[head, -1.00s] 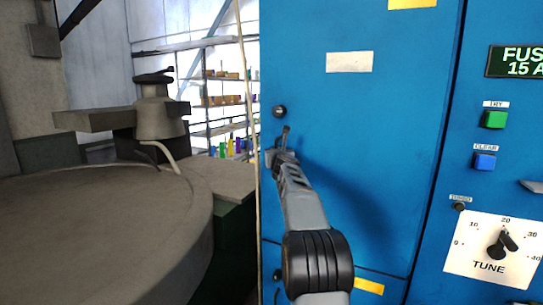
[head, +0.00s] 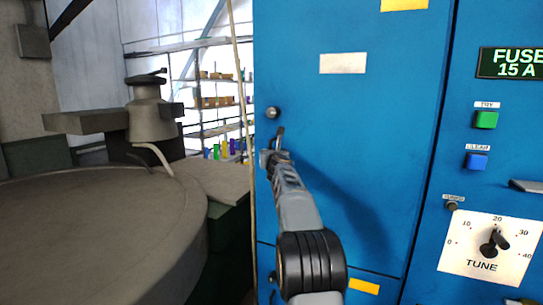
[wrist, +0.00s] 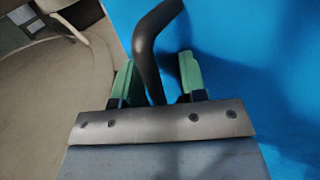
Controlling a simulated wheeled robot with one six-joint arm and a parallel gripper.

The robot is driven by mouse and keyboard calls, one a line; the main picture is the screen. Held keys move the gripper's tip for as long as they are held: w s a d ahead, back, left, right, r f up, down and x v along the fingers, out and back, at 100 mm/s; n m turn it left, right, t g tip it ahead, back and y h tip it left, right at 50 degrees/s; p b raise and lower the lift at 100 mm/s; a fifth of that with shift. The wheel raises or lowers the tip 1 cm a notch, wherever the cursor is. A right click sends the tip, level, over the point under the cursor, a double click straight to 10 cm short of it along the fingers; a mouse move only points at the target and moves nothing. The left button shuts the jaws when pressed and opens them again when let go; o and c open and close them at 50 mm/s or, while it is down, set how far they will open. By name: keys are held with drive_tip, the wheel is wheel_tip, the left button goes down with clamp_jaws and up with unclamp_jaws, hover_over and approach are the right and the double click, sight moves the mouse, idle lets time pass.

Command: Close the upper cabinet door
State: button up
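The upper cabinet door (head: 350,130) is a tall blue panel with a white label and a round dark knob (head: 272,112) near its left edge. Whether it is flush with the frame I cannot tell. A dark bent handle (head: 280,136) stands out below the knob. My gripper (head: 272,155) is at this handle, near the door's left edge. In the wrist view, the handle (wrist: 150,50) passes between the green fingers of my gripper (wrist: 158,80). The fingers are apart, with a clear gap on the handle's right side and little or none on its left.
A lower blue door (head: 385,270) with a yellow label is below. A control panel with a tuning dial (head: 490,248) and buttons is at right. A large round grey machine table (head: 100,235) stands close at left, with shelves (head: 215,100) behind.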

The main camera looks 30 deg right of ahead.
drive_tip(key=shift+s+a+f+b, duration=0.1)
drive_tip(key=shift+s+a+b, duration=0.1)
drive_tip(key=shift+s+b, duration=0.25)
drive_tip(key=b+v, duration=0.4)
drive_tip(key=v, duration=0.9)
